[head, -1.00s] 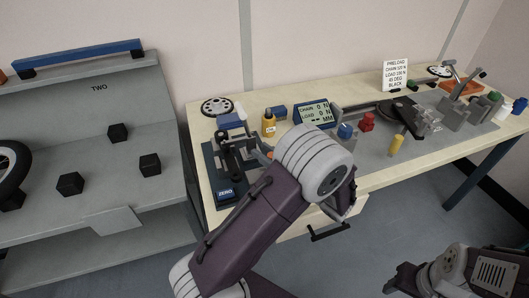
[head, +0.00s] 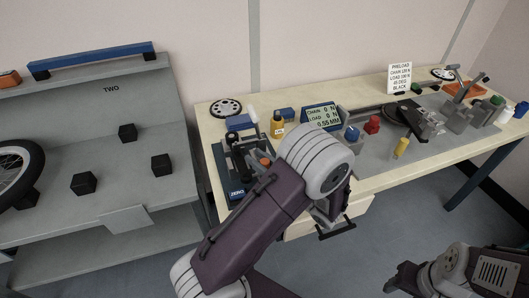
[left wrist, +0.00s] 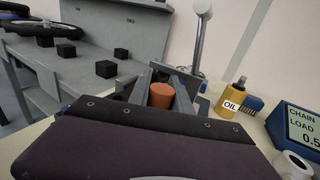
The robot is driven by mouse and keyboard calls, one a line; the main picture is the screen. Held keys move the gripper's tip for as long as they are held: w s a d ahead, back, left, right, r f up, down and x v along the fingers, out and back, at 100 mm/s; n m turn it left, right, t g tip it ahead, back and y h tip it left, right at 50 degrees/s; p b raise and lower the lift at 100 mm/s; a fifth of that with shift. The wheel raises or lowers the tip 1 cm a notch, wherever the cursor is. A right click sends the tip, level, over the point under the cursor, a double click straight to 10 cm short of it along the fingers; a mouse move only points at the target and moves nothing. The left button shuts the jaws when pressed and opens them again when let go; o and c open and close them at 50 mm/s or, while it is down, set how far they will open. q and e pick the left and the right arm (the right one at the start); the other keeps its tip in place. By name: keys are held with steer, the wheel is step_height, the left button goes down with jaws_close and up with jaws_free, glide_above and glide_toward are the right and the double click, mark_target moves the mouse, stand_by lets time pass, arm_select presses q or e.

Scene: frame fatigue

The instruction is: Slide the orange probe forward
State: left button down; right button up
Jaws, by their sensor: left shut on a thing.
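The orange probe (head: 264,161) shows as a small orange tip at the dark fixture with the blue ZERO label (head: 237,192), on the left end of the bench. In the left wrist view the probe (left wrist: 160,95) is a short upright-looking orange cylinder between the two grey fingers of my left gripper (left wrist: 161,88). The gripper is shut on it. In the head view my left arm hides much of this gripper and part of the fixture. The readout (head: 322,117) shows CHAIN 0 N, LOAD 0 N and 0.55 MM. Only part of my right arm shows at lower right.
A yellow oil bottle (head: 277,124) stands just behind and right of the fixture, with a blue block (left wrist: 253,104) near it. A chainring (head: 225,108) lies behind. A grey shelf unit (head: 150,216) with black blocks stands left.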

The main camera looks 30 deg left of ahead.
mark_target(268, 167)
arm_select(q)
steer(key=shift+s+a, duration=0.25)
steer(key=shift+w+d, duration=0.2)
steer(key=c, duration=1.2)
jaws_free()
steer(key=shift+o, duration=0.2)
steer(key=v, duration=0.9)
steer(key=shift+p, duration=0.4)
